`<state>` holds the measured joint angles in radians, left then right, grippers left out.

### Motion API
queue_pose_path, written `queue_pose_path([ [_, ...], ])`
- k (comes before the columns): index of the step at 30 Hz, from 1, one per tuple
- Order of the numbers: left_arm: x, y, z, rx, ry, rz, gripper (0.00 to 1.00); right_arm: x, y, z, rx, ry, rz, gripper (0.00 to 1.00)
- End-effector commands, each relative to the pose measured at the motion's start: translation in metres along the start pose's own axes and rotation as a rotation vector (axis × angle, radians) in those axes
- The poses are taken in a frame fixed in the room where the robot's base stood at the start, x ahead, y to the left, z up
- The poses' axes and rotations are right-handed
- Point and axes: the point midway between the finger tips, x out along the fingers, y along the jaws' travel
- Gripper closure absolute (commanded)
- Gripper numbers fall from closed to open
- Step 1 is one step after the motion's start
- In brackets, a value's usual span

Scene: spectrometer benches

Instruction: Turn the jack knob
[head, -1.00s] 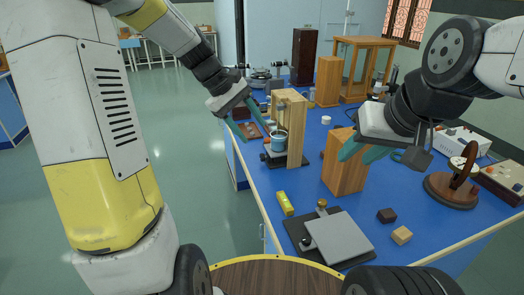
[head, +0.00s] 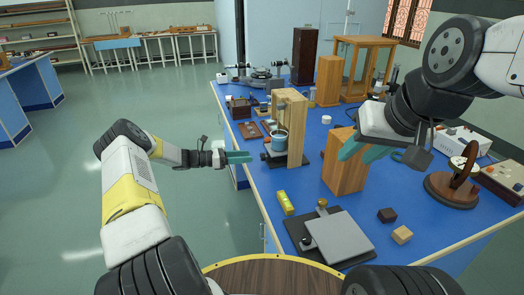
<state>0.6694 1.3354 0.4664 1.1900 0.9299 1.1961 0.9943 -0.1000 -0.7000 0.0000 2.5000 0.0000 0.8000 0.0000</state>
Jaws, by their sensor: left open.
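A small jack-like stand with a dark base (head: 300,158) stands near the left edge of the blue bench, inside a wooden frame (head: 296,125). A blue-grey cup (head: 279,138) sits on it, and a small dark knob (head: 263,157) shows at its left side. My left gripper (head: 243,157) is open and empty, a little left of this knob and apart from it, with teal fingers pointing right. My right gripper (head: 352,156) has its teal fingers spread near the top of a wooden block (head: 345,178). It seems to hold nothing.
A grey plate (head: 338,236) on a dark base lies at the near bench edge, with a brass knob (head: 322,204) behind it. A yellow level (head: 286,203) and small blocks (head: 402,235) lie nearby. Open floor is left of the bench.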

Motion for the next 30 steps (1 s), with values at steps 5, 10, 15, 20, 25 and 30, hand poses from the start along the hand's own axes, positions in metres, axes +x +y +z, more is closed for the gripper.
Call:
queue_pose_path([
  [5,-0.011,0.017,-0.023,-0.100,-0.094,0.046,0.46,0.000,0.000,0.000,0.000,0.000,0.000,0.64],
  [10,-0.004,0.020,-0.026,-0.120,-0.113,0.052,0.46,0.000,0.000,0.000,0.000,0.000,0.000,0.64],
  [15,0.022,0.021,-0.023,-0.118,-0.111,0.051,0.46,0.000,0.000,0.000,0.000,0.000,0.000,0.64],
  [20,0.046,0.023,-0.020,-0.117,-0.109,0.051,0.46,0.000,0.000,0.000,0.000,0.000,0.000,0.64],
  [25,0.062,0.024,-0.019,-0.117,-0.109,0.053,0.46,0.000,0.000,0.000,0.000,0.000,0.000,0.64],
  [30,0.066,0.024,-0.018,-0.117,-0.109,0.054,0.46,0.000,0.000,0.000,0.000,0.000,0.000,0.64],
])
